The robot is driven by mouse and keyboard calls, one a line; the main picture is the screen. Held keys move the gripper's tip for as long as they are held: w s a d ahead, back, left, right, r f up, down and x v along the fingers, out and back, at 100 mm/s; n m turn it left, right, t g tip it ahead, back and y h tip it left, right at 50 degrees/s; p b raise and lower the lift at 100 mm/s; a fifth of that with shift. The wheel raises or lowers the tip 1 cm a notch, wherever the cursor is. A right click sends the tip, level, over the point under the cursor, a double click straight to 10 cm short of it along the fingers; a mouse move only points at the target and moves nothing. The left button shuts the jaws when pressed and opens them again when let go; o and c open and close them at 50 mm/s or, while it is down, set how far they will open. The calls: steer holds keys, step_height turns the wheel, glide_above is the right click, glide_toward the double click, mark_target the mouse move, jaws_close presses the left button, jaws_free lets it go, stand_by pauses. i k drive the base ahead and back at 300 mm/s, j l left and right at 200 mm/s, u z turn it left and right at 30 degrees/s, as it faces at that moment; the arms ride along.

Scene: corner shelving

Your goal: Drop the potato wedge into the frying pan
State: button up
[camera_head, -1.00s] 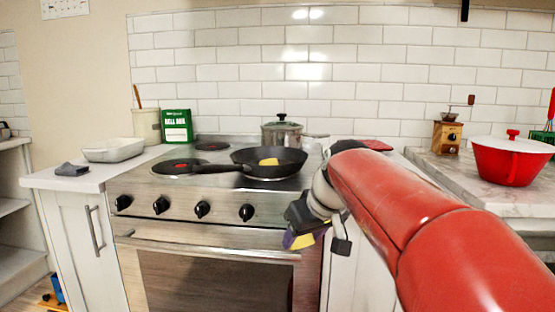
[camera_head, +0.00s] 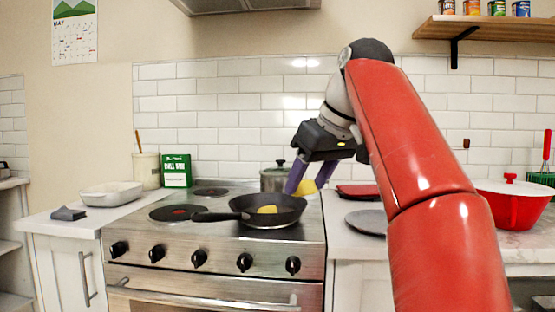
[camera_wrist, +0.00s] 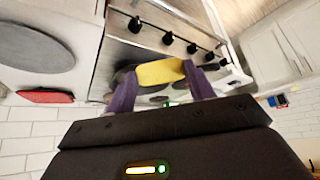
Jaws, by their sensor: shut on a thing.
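A yellow potato wedge (camera_head: 309,187) is held between the purple fingers of my gripper (camera_head: 307,186), just right of and above the frying pan's right edge in the head view. In the wrist view the wedge (camera_wrist: 160,72) spans the gap between the fingertips (camera_wrist: 160,77). The black frying pan (camera_head: 283,220) sits on the stove's front right, its handle pointing left. Another yellow piece (camera_head: 267,209) lies in the pan. In the wrist view the wedge and fingers hide most of the pan.
A lidded metal pot (camera_head: 273,181) stands behind the pan, close to my fingers. A green box (camera_head: 177,171) and white dish (camera_head: 110,194) are to the left. A grey round plate (camera_head: 368,222) and red item (camera_head: 358,191) lie on the right counter. A wall shelf (camera_head: 490,29) hangs upper right.

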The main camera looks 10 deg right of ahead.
mark_target(279, 220)
steer(key=i, duration=1)
